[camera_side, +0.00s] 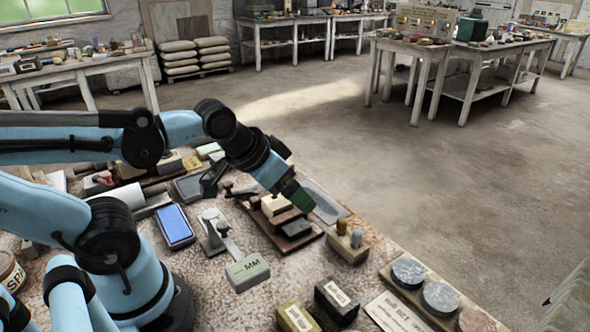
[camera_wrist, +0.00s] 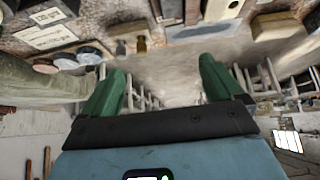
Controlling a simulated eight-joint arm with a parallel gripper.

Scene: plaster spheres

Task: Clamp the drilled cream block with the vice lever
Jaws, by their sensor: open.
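My gripper (camera_side: 302,199) has green fingers and hangs over the right side of the vice (camera_side: 262,218) in the side view. In the wrist view the two fingers (camera_wrist: 160,78) stand wide apart with nothing between them. The vice has a wooden base and darker brown blocks. A dark handle-like part (camera_side: 238,190) lies at the vice's left and may be the lever. In the wrist view the vice's brown parts (camera_wrist: 170,10) show at the top edge.
A wooden block with pegs (camera_side: 347,247) stands right of the vice, and a grey tray (camera_side: 325,203) lies behind it. A blue-screened device (camera_side: 174,226), a grey-green MM block (camera_side: 247,272) and round stone discs (camera_side: 409,271) crowd the bench.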

